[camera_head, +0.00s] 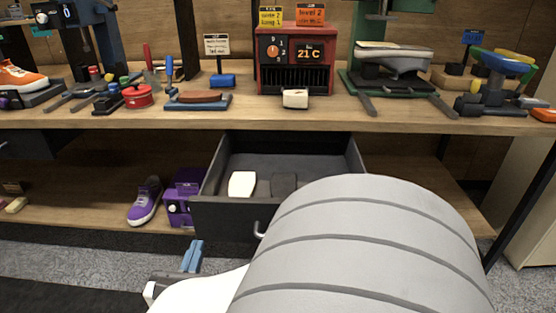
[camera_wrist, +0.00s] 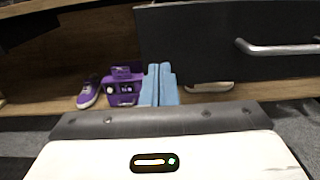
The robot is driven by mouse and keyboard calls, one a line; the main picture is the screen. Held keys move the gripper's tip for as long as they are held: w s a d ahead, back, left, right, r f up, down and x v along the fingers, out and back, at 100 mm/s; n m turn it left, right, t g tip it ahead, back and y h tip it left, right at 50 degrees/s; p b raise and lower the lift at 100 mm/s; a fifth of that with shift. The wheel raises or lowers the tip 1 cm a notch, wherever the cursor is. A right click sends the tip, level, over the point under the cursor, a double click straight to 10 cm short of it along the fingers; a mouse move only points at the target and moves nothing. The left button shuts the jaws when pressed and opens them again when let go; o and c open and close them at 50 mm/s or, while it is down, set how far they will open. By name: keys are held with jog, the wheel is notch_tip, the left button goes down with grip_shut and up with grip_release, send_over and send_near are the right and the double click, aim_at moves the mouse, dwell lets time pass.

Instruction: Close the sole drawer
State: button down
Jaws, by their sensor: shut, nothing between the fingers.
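The sole drawer (camera_head: 235,215) is dark grey and pulled open below the workbench. A white sole (camera_head: 242,184) and a dark sole (camera_head: 283,184) lie inside it. Its right part is hidden behind my arm in the head view. My gripper (camera_head: 193,255) has blue fingers, is shut and empty, and is in front of and below the drawer's left end. In the wrist view the drawer front (camera_wrist: 225,45) with its metal handle (camera_wrist: 275,47) is at the upper right. My shut fingers (camera_wrist: 158,84) show to the left of the handle, apart from it.
A purple sneaker (camera_head: 145,201) and a purple device (camera_head: 181,197) stand on the lower shelf left of the drawer. The workbench top (camera_head: 330,118) above carries tools and a red heater box (camera_head: 296,60). Carpeted floor lies in front of the shelf.

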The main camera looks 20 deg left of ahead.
aim_at(206, 223)
jog(key=b+x, duration=0.1)
jog(key=x, duration=0.3)
jog(key=shift+w, duration=0.4)
